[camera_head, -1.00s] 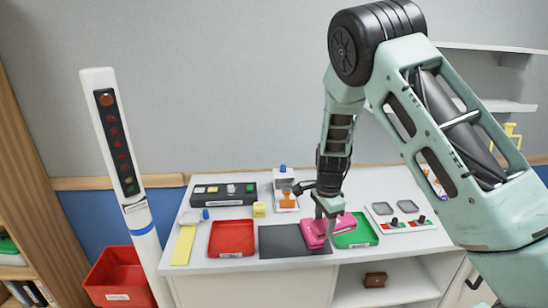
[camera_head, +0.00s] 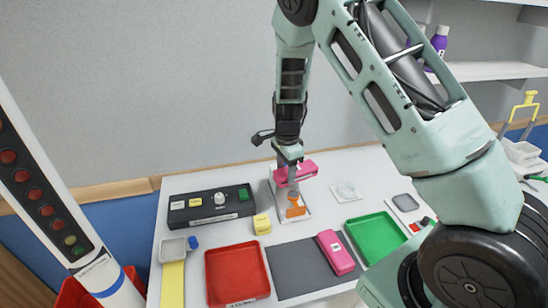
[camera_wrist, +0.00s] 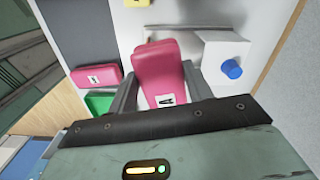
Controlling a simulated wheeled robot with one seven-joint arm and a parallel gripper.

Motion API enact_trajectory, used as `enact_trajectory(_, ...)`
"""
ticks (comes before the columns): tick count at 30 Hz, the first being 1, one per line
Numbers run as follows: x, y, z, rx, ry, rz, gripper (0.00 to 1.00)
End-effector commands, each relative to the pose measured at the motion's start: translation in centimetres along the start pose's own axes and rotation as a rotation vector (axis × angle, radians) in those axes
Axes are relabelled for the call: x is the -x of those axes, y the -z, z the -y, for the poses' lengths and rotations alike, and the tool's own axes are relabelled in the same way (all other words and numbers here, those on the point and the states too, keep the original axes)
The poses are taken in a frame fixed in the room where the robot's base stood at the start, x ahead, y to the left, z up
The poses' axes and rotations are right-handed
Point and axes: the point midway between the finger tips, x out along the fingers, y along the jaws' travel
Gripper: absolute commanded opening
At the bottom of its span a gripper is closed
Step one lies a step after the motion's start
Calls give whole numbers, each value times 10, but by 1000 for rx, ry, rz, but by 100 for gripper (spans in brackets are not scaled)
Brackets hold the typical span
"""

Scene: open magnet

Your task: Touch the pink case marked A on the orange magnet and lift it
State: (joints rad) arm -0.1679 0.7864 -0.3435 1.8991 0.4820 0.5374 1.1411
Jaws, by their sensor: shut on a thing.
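My gripper (camera_head: 291,178) is shut on the pink case marked A (camera_head: 306,168), holding it over the white magnet stand. In the wrist view the case (camera_wrist: 160,62) sits between the fingers, its A label facing me. The orange magnet (camera_head: 295,206) stands on the white stand (camera_head: 304,214), just in front of and below the case in the head view. I cannot tell whether they touch. The magnet is not visible in the wrist view. A second pink case (camera_head: 336,252) lies on the dark mat (camera_head: 290,266); its mark differs from A in the wrist view (camera_wrist: 95,77).
A red tray (camera_head: 237,272) is left of the mat and a green tray (camera_head: 376,238) right of it. A black control box (camera_head: 211,207) and a yellow block (camera_head: 262,223) are left of the stand. A blue knob (camera_wrist: 231,69) shows beside the held case.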

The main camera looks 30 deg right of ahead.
Motion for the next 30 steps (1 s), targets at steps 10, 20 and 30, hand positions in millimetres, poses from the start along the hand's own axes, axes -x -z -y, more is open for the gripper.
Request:
enact_trajectory(10, -13, 0, 0, 0, 0, 0, 26)
enact_trajectory(20, -43, 0, 0, -1, 0, 0, 26)
enact_trajectory(30, -61, 0, 0, 0, 0, 0, 26)
